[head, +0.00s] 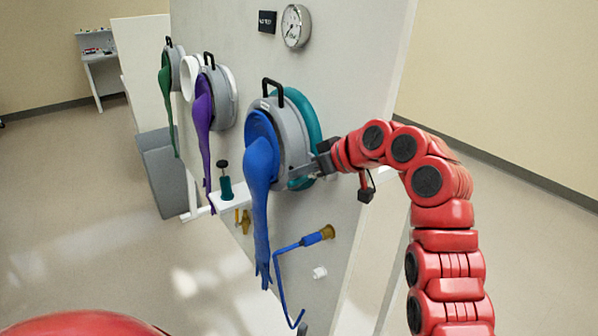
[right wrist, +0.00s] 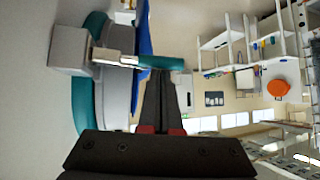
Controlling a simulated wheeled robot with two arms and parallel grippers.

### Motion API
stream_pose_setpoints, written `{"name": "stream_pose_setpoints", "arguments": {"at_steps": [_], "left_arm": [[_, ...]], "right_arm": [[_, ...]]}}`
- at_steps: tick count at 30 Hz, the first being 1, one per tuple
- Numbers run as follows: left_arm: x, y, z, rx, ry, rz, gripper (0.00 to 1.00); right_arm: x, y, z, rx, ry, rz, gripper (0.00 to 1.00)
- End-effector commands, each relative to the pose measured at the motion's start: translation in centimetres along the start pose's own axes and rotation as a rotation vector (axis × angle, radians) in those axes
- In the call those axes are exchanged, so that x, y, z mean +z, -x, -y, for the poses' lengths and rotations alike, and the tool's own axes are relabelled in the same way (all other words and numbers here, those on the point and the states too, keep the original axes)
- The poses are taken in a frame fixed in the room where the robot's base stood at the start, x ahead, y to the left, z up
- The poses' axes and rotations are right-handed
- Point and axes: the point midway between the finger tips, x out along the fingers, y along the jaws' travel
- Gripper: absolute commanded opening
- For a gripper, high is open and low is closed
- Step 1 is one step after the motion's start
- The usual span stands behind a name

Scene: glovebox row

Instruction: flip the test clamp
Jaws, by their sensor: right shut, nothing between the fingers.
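The test clamp seems to be the lever with the teal grip (right wrist: 155,62), a metal link and a grey block (right wrist: 70,48), beside the nearest port ring in the right wrist view. In the head view its teal grip (head: 300,182) shows at the ring's lower right, partly hidden by my gripper. My right gripper (head: 318,165) is at the right side of that ring. In the right wrist view its fingers (right wrist: 165,78) are shut and empty, with their tips close to the teal grip; I cannot tell if they touch. My left gripper is not in view.
The near port (head: 290,140) has a hanging blue glove (head: 258,200) and a black handle. Purple (head: 202,115) and green (head: 166,90) gloves hang farther along the panel. A gauge (head: 296,26) sits above. A small shelf (head: 228,200) and a blue hose (head: 283,285) project below.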

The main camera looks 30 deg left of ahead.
Motion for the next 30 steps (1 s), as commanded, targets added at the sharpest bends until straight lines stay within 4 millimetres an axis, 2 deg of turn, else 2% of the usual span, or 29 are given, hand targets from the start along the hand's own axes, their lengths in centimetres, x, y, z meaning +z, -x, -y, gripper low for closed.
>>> {"name": "stream_pose_setpoints", "arguments": {"at_steps": [30], "left_arm": [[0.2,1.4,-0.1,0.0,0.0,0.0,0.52]], "right_arm": [[0.7,0.8,-0.2,-0.064,0.049,0.0,0.0]]}}
